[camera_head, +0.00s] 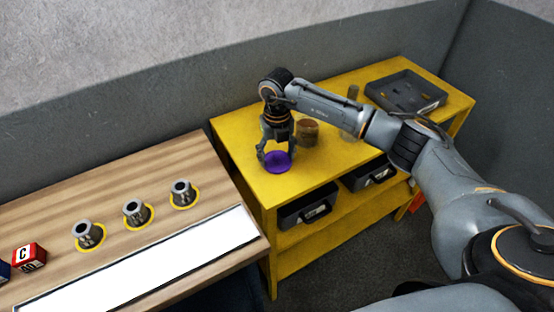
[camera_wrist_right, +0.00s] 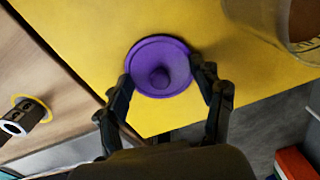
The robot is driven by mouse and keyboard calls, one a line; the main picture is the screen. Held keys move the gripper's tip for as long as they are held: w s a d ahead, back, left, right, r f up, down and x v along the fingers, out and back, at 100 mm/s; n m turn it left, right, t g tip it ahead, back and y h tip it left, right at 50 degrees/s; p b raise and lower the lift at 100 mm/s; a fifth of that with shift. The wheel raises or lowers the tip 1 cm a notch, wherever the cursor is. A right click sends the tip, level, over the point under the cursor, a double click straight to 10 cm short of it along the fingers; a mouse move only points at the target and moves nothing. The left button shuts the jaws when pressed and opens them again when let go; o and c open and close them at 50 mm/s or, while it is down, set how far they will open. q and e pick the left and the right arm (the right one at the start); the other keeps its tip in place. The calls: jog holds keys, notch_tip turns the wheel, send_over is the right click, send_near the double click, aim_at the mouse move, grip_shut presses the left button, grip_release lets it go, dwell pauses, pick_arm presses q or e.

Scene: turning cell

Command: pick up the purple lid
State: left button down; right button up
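The purple lid (camera_head: 278,161) lies on the yellow table (camera_head: 330,155), near its left front part. In the right wrist view the purple lid (camera_wrist_right: 160,68) is round, with a raised knob in its middle. My right gripper (camera_head: 276,158) points down at the lid. In the right wrist view my right gripper's fingers (camera_wrist_right: 163,82) stand apart, one on each side of the lid's rim, close to it. I cannot tell whether they touch it. My left gripper is not in view.
A brown jar (camera_head: 308,132) stands just behind and right of the lid. A grey tray (camera_head: 405,93) is at the table's far right. Dark bins (camera_head: 307,206) sit below. The wooden table (camera_head: 120,200) holds several metal parts, a white panel and a red block (camera_head: 29,256).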

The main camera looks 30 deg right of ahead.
jog(key=shift+s+f, duration=0.1)
jog(key=shift+s, duration=0.05)
jog(key=c, duration=0.4)
jog(key=shift+c, duration=0.2)
